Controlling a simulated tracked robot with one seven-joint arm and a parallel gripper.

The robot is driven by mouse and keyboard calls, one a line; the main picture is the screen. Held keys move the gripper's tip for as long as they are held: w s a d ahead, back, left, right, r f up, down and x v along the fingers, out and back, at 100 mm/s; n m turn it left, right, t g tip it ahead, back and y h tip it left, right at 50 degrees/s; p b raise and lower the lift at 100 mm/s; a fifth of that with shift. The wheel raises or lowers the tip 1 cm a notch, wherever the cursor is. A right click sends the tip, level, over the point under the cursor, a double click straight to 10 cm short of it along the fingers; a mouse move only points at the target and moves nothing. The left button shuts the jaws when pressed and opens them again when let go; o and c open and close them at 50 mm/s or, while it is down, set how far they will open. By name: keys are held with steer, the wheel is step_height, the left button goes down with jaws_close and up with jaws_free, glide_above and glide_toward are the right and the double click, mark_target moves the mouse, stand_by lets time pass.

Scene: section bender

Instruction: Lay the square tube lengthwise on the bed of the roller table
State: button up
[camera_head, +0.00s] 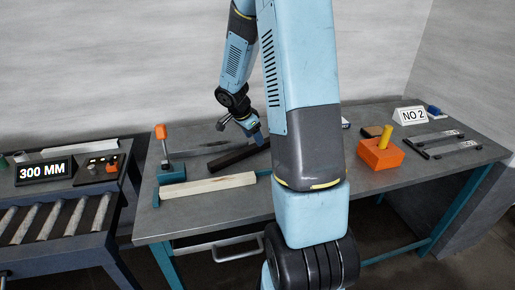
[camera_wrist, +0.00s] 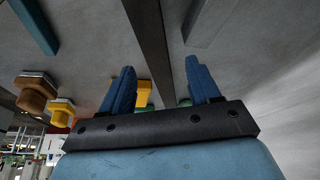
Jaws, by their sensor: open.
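A dark, square-sided bar, which looks like the square tube (camera_head: 230,158), lies on the workbench behind a pale bar. My gripper (camera_head: 250,130) is over the bench by its right part. In the wrist view my open gripper (camera_wrist: 160,72) has one blue finger on each side of the dark tube (camera_wrist: 152,40), which runs between them; I cannot tell whether either finger touches it. The roller table (camera_head: 62,238) stands at the left, its several rollers bare. My arm hides part of the bench.
The pale bar (camera_head: 207,186) lies in front of the tube, near a teal clamp with an orange handle (camera_head: 161,132). A "300 MM" display (camera_head: 45,171) stands behind the rollers. An orange block (camera_head: 380,154) and a "NO 2" sign (camera_head: 410,115) are on the bench's right.

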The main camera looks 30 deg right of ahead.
steer(key=shift+x, duration=1.85)
steer(key=shift+s, duration=0.1)
jaws_close()
